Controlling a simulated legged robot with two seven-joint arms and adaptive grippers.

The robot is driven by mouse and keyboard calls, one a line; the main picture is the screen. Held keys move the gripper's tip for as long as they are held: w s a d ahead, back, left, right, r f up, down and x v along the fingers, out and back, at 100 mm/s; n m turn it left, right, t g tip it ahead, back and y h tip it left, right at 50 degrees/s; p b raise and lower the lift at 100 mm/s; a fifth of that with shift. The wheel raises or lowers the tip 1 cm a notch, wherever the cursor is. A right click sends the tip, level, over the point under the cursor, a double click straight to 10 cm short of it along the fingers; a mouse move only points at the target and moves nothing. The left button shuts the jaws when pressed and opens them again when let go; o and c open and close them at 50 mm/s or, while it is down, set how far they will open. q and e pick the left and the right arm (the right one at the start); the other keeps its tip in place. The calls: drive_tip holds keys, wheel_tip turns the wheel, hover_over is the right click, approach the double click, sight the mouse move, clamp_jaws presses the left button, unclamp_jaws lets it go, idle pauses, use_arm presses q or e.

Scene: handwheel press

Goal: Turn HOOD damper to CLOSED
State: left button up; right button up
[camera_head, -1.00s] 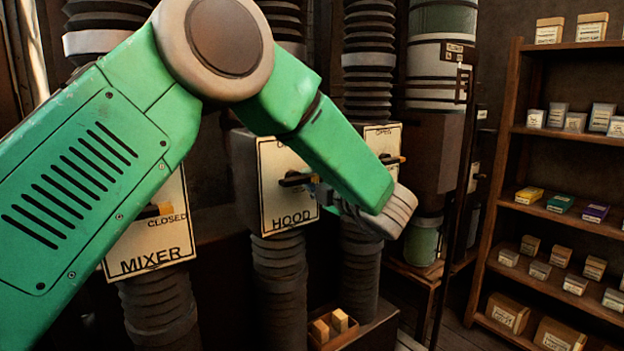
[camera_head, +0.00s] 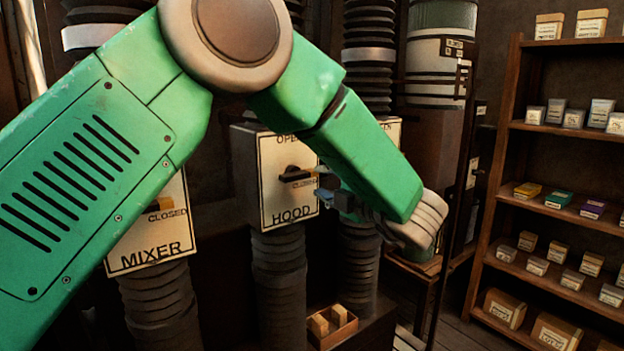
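The HOOD damper box (camera_head: 275,205) stands in the middle, its cream face marked OPEN at the top, CLOSED at the right and HOOD below. Its dark handle (camera_head: 293,174) lies about level, with its end toward the CLOSED mark. My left gripper (camera_head: 318,187) is just right of the handle, in front of the plate's right edge. Its grey-blue fingers look spread and hold nothing; a small gap shows between them and the handle. My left arm crosses the upper picture and covers part of the box behind. My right gripper is not in view.
The MIXER damper box (camera_head: 150,235) stands at the left, partly behind my arm. Another damper box (camera_head: 391,130) is mostly hidden to the right of HOOD. A small wooden crate (camera_head: 333,333) sits low. A shelf (camera_head: 560,205) with small boxes stands at the right.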

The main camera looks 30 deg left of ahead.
use_arm(q)
drive_tip(key=v, duration=0.7)
drive_tip(key=shift+a, duration=0.1)
drive_tip(key=shift+f, duration=0.1)
